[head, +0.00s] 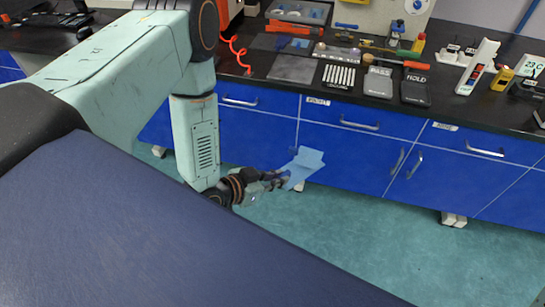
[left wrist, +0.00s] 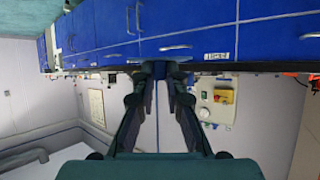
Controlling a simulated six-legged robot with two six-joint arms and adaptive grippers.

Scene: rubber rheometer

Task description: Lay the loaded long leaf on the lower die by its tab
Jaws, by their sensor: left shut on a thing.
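The light blue long leaf (head: 303,165) is in the head view, held out in the air in front of the blue drawers, below bench height. My left gripper (head: 281,180) is shut on its near end, and the leaf tilts up and to the right from the fingertips. In the left wrist view the two fingers of my left gripper (left wrist: 161,78) close in together at the top middle, with a dark piece between the tips. I cannot make out the load on the leaf. The lower die cannot be made out. My right gripper is not in view.
An orange-edged machine (head: 230,12) stands at the back. The green floor (head: 400,240) before the drawers is clear.

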